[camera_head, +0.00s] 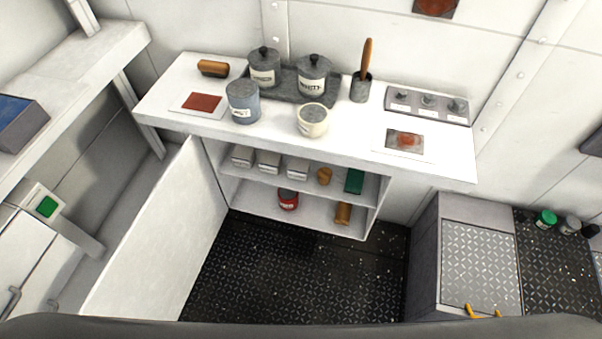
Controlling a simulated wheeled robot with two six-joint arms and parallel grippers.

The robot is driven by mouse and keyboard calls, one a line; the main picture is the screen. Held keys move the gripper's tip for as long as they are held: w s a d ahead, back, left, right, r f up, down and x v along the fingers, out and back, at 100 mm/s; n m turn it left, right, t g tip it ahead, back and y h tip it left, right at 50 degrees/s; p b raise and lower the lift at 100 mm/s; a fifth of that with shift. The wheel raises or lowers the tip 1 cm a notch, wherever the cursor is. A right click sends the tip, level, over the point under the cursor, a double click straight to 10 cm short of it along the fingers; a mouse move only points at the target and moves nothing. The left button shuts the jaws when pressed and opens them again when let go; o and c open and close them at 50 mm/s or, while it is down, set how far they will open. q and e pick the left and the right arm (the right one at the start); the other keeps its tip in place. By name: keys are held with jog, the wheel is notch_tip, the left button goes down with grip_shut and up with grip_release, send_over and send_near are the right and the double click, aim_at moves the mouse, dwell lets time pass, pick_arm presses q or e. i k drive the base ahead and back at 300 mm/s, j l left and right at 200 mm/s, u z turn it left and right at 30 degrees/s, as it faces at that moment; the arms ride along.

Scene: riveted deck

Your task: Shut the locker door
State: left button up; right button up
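The locker is the open-fronted white cabinet under the white counter, with two shelves showing inside. Its white locker door (160,240) stands wide open on the left side, swung out toward me, with its hinge edge by the cabinet's left wall. The lower part of the door runs down behind the dark edge at the bottom of the picture. The upper shelf (340,192) holds white boxes, an orange-brown item and a green box. The lower shelf (262,212) holds a red can and an orange-brown roll. Neither of my grippers shows in the head view.
The counter (350,134) carries canisters, cups, a brush holder and a knob panel (428,104). A grey box with a tread-plate top (478,262) stands at the right. The dark floor (300,275) before the locker is clear. A white shelf (75,75) runs along the left.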

aim_at(152, 273)
jog(key=k+j+u, duration=0.5)
jog(key=j, duration=0.15)
jog(key=k+j+u, duration=0.25)
jog(key=i+j, duration=0.1)
